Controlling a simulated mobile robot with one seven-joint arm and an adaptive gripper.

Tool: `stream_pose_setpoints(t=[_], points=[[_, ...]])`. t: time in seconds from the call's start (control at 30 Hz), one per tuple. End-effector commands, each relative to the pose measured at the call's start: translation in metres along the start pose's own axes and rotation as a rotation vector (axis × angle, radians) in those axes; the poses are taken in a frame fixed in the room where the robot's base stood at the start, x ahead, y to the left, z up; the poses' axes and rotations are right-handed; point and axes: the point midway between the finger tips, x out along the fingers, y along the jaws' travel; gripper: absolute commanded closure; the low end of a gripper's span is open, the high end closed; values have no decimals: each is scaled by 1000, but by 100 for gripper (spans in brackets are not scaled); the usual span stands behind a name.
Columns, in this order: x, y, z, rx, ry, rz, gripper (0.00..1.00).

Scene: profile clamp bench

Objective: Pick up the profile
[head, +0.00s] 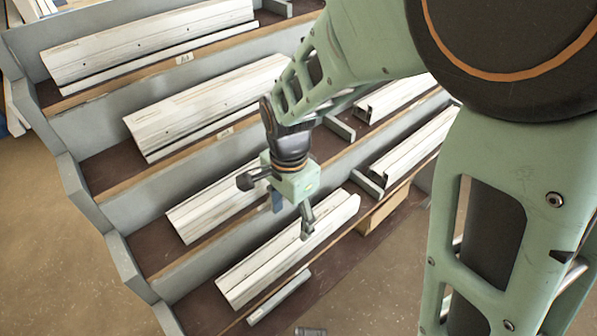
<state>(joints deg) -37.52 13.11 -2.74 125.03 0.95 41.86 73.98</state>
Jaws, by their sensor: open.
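Several long white profiles lie on a stepped grey rack. The lowest front profile (255,268) lies lengthwise on the bottom step, rising toward the right. My gripper (292,217) is open with its fingers pointing down, over the right half of this profile. One finger overlaps the profile in the picture; I cannot tell whether it touches. I see nothing held between the fingers. Another white profile (205,210) lies on the step behind, partly hidden by my gripper. Which profile the task means is not marked.
More white profiles lie on the upper steps (190,105) and in the right bays (415,145). Grey dividers (340,128) separate the bays. A thin grey bar (278,297) lies in front of the lowest profile. A small grey cylinder (310,331) shows at the bottom edge.

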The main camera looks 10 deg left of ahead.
Motion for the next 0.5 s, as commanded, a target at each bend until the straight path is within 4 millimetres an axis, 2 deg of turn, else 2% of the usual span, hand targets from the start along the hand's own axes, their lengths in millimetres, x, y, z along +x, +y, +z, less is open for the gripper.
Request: stream_pose_setpoints(t=[0.23, 0.5], points=[[41, 0, 1, -1, -1, 4, 41], [59, 0, 0, -1, 0, 2, 41]])
